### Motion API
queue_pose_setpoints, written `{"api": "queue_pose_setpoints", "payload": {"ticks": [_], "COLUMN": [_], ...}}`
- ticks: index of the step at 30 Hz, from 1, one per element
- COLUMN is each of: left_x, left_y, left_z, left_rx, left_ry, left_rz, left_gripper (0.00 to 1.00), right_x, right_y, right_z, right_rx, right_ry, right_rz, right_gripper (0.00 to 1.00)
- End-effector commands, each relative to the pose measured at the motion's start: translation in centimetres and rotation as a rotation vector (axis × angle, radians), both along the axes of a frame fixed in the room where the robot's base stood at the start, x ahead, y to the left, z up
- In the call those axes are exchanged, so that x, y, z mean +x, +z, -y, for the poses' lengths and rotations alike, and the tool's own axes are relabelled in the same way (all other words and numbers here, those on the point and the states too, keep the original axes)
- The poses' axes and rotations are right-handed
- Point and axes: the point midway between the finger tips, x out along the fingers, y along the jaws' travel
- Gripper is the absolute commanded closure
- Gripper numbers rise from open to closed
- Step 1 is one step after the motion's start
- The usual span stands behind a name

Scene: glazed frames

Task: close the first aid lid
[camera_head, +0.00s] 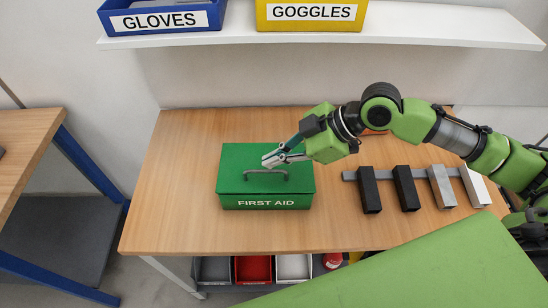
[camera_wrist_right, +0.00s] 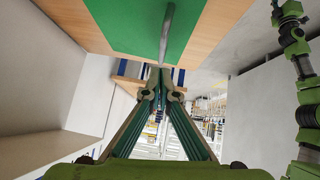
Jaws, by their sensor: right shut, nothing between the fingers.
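The green first aid box (camera_head: 266,201) stands on the wooden table, label facing the front. Its green lid (camera_head: 235,165) looks down flat on the box, with no gap that I can see. A grey bar handle (camera_head: 268,172) is on top of the lid. My right gripper (camera_head: 268,160) is shut and empty, just above or at the lid behind the handle; I cannot tell whether it touches. In the right wrist view the shut fingertips (camera_wrist_right: 161,80) are near the end of the handle (camera_wrist_right: 167,35), with the lid (camera_wrist_right: 140,25) beyond. My left gripper is out of view.
The wooden table (camera_head: 180,190) is clear left of the box. A rail with several dark and light blocks (camera_head: 407,188) lies to the right. A shelf (camera_head: 400,32) above holds a blue gloves bin (camera_head: 162,18) and a yellow goggles bin (camera_head: 310,14). Bins (camera_head: 252,268) sit below.

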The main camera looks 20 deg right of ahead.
Motion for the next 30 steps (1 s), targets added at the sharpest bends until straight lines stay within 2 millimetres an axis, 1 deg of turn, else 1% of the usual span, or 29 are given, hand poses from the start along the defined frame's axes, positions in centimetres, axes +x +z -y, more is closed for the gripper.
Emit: {"api": "queue_pose_setpoints", "payload": {"ticks": [1,6,17,19,22,23,30], "left_x": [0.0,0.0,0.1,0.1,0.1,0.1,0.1], "left_y": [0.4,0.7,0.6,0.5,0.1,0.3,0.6], "left_z": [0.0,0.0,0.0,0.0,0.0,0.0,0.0], "left_rx": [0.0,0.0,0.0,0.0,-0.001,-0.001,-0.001], "left_ry": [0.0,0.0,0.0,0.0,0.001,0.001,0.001], "left_rz": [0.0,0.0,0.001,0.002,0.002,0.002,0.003], "left_gripper": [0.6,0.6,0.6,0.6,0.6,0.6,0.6], "right_x": [0.1,0.2,0.2,0.1,-0.2,-0.1,-0.1], "right_y": [-0.5,-1.8,-2.1,-2.4,-3.7,-3.3,-3.0], "right_z": [0.0,0.1,0.1,0.1,0.0,0.0,0.0], "right_rx": [0.001,0.001,0.001,0.001,0.001,0.001,0.001], "right_ry": [-0.001,0.001,0.002,0.002,0.001,0.001,0.001], "right_rz": [-0.002,0.0,0.002,0.0,-0.003,0.001,0.001], "right_gripper": [1.0,1.0,1.0,1.0,1.0,1.0,1.0]}}
